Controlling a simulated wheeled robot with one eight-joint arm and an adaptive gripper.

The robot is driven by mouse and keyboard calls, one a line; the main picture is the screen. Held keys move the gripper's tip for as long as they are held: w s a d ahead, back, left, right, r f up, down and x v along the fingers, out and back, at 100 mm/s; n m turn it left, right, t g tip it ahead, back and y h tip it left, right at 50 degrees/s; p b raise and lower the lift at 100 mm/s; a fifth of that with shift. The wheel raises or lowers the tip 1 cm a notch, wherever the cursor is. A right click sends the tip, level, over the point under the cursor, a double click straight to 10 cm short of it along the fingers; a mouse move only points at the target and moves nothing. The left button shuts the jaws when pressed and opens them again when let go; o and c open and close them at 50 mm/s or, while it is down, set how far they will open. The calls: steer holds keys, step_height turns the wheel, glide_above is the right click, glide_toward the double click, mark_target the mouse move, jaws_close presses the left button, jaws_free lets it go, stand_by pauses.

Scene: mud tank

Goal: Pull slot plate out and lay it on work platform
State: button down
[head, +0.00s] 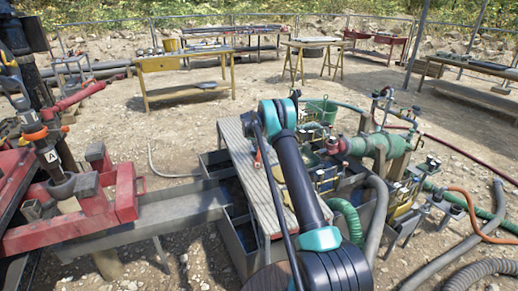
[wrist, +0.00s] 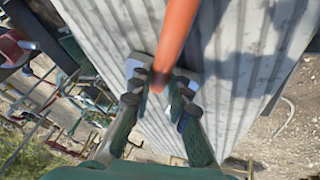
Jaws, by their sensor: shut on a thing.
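In the wrist view my gripper (wrist: 160,80) is shut on a smooth orange-red bar (wrist: 176,30), which runs out of the top of the picture. I cannot tell whether this bar is part of the slot plate; no plate shows clearly. The work platform (wrist: 110,25) is a grey ribbed deck behind the fingers and bar. In the head view the work platform (head: 234,143) is a long, narrow deck over the tank, partly covered by my arm. A small orange-red piece (head: 258,158) shows over it beside my arm. My gripper is hidden in the head view.
Dark open tank compartments (head: 238,240) lie left of the platform, with a metal trough (head: 180,207) leading to a red rig (head: 70,215). A green pump (head: 385,145), pipes and hoses crowd the right. A yellow table (head: 185,65) stands behind, with clear gravel in front.

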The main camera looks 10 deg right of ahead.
steer(key=shift+f, duration=0.4)
stand_by(0.4)
steer(key=c, duration=1.4)
jaws_free()
steer(key=shift+o, duration=0.2)
steer(key=shift+f, duration=0.1)
steer(key=v, duration=1.2)
steer(key=s+d+r, duration=0.2)
steer(key=s+r, duration=0.2)
steer(key=s, duration=0.3)
steer(key=s+d+r, duration=0.1)
steer(key=s+r, duration=0.3)
steer(key=s, duration=0.3)
steer(key=s+d+n+y, duration=0.2)
steer(key=s+d, duration=0.1)
steer(key=s, duration=2.9)
steer(key=s+f, duration=0.2)
steer(key=s, duration=0.5)
steer(key=s+f+y, duration=0.1)
steer(key=s+f, duration=0.1)
steer(key=s, duration=0.5)
steer(key=shift+s+f, duration=0.35)
